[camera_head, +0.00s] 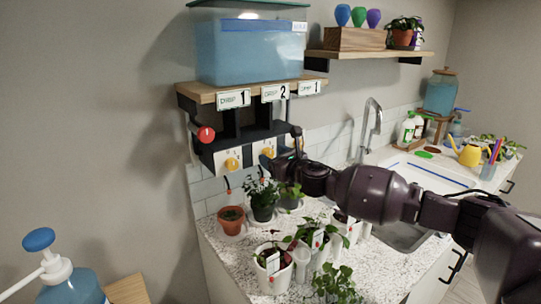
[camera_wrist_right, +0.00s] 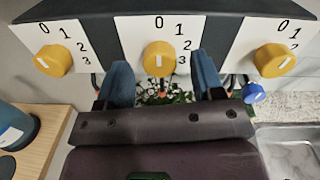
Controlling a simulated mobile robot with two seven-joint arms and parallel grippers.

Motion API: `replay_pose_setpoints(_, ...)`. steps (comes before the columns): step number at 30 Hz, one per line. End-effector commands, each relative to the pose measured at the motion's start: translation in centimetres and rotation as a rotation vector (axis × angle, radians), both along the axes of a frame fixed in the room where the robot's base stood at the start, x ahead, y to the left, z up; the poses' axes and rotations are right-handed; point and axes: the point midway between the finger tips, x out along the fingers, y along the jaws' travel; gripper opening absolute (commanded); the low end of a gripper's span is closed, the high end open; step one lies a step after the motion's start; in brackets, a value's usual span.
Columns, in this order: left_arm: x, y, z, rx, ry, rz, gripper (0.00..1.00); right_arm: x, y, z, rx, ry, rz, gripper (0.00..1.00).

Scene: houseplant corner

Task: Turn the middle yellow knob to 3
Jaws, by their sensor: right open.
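The middle yellow knob (camera_wrist_right: 159,60) sits on a white dial plate marked 0, 1, 2, 3 in the right wrist view. Its pale mark looks close to upright, toward the 0. In the head view it shows as a yellow spot (camera_head: 269,152) under the shelf. My right gripper (camera_wrist_right: 164,78) is open, with one blue finger to each side of and slightly below the middle knob; contact cannot be told. In the head view my right gripper (camera_head: 271,163) is at the dial panel. My left gripper is not in view.
A left yellow knob (camera_wrist_right: 53,60) and a right yellow knob (camera_wrist_right: 274,60) flank the middle one. A blue water tank (camera_head: 250,52) stands on the shelf above. Potted plants (camera_head: 263,205) crowd the counter below. A red knob (camera_head: 206,134) is at the panel's left.

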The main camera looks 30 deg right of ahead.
Motion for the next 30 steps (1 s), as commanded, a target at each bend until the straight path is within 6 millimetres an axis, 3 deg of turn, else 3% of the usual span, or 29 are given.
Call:
replay_pose_setpoints(6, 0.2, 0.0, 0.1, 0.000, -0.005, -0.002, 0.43, 1.5, 0.3, 0.0, 0.001, 0.000, 0.000, 0.61)
replay_pose_setpoints(16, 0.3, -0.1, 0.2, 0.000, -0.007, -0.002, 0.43, 1.7, 0.3, -0.1, 0.000, 0.001, 0.000, 0.61)
replay_pose_setpoints(26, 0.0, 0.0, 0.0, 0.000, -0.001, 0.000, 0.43, 1.7, 0.3, 0.0, 0.000, 0.001, 0.000, 0.12)
replay_pose_setpoints(30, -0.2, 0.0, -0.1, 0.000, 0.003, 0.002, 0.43, 1.7, 0.3, 0.0, 0.004, 0.002, 0.000, 0.12)
